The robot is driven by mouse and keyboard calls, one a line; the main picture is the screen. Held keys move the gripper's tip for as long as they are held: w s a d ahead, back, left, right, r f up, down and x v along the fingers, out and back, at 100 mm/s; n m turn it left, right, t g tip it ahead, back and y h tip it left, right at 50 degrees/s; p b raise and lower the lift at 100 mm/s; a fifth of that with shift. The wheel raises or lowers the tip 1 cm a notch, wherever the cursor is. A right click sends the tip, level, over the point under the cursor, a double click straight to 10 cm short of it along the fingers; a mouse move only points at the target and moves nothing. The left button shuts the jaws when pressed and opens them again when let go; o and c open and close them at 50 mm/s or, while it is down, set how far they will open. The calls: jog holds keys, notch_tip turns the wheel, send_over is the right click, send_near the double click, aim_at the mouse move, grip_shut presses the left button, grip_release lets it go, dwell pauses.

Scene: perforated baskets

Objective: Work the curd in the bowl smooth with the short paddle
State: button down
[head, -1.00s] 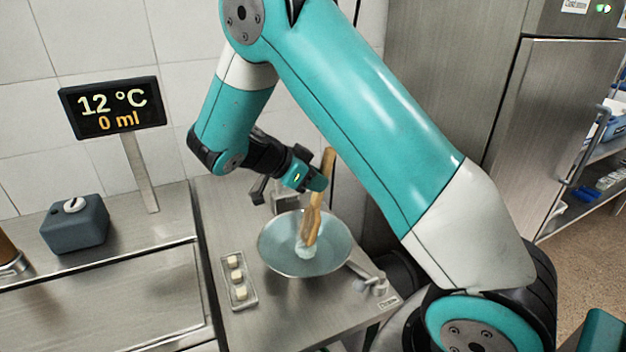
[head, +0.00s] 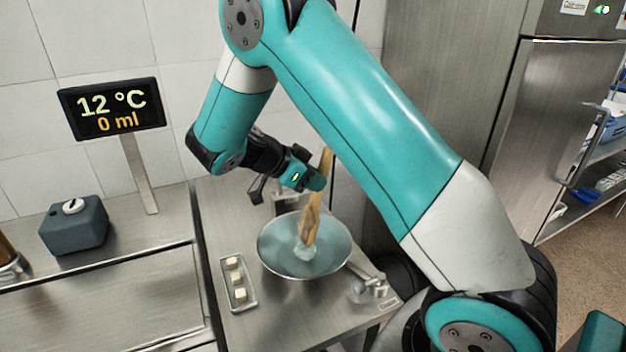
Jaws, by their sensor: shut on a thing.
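The wooden paddle (head: 311,213) stands nearly upright, tilted slightly, with its lower end in the bowl. My gripper (head: 314,180) is shut on its upper part, above the bowl's back rim. The metal bowl (head: 274,259) sits on the steel worktop and looks bluish inside. A small pale lump (head: 304,252), which looks like curd, lies at the paddle's lower end near the bowl's middle. The paddle tip touches or is in the lump; I cannot tell how deep.
A small tray (head: 239,302) with pale cubes lies left of the bowl. A tap-like metal fitting (head: 368,283) is at the bowl's right. A display (head: 112,107) reads 12 °C and 0 ml. A dark grey box (head: 74,229) stands at left.

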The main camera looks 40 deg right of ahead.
jog(key=shift+s+f, duration=0.1)
jog(key=shift+s, duration=0.05)
jog(key=shift+s+a+b, duration=0.25)
jog(key=shift+s+b, duration=0.2)
jog(key=shift+s, duration=0.3)
jog(key=shift+r, duration=0.2)
jog(key=shift+w, duration=0.2)
jog(key=shift+w+d+f, duration=0.15)
jog(key=shift+w+d, duration=0.1)
jog(key=shift+w, duration=0.45)
jog(key=shift+s, duration=0.1)
jog(key=shift+s+a+b, duration=0.3)
jog(key=shift+s+b, duration=0.05)
jog(key=shift+s, duration=0.4)
